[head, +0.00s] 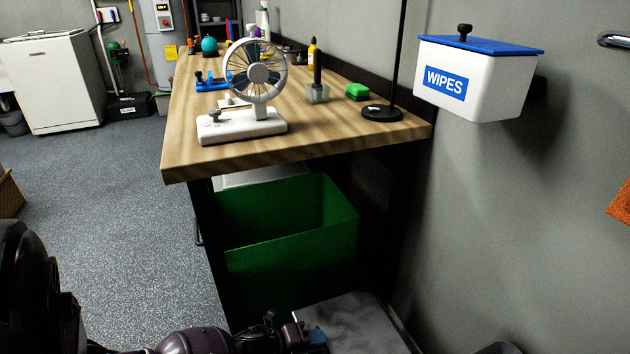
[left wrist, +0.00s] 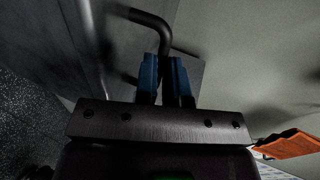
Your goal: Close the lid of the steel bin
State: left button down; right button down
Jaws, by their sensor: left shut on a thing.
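A grey, mottled metal panel (head: 350,318), which looks like the lid of the steel bin, shows at the bottom of the head view, in front of the green bin. My left gripper (head: 314,336) is at its near left part. In the left wrist view, the blue fingers (left wrist: 166,82) are shut on a black bent bar (left wrist: 152,20), which looks like the lid's handle. The bin's body and the lid's hinge are not clearly seen, so I cannot tell the lid's angle. My right gripper is not in view.
A green open bin (head: 290,262) stands under the wooden bench (head: 190,162). A white fan (head: 243,122) stands on the bench. A wipes box (head: 490,95) hangs on the right wall. An orange cloth (head: 620,203) is at the right edge. Speckled floor (head: 120,200) at left is clear.

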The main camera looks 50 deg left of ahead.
pick_arm(q)
jog(key=c, duration=1.5)
grip_release()
jog(key=shift+s+f, duration=0.5)
jog(key=shift+f, duration=0.35)
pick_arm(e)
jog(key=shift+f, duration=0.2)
pick_arm(q)
jog(key=shift+s, duration=0.15)
jog(key=shift+s+a+r, duration=0.15)
jog(key=shift+s+r, duration=0.1)
jog(key=p+v, duration=0.1)
jog(key=v, duration=0.3)
jog(key=r+p+v, duration=0.1)
jog(key=p+v, duration=0.1)
jog(key=v, duration=0.3)
jog(key=shift+a+r, duration=0.1)
jog(key=shift+r, duration=0.05)
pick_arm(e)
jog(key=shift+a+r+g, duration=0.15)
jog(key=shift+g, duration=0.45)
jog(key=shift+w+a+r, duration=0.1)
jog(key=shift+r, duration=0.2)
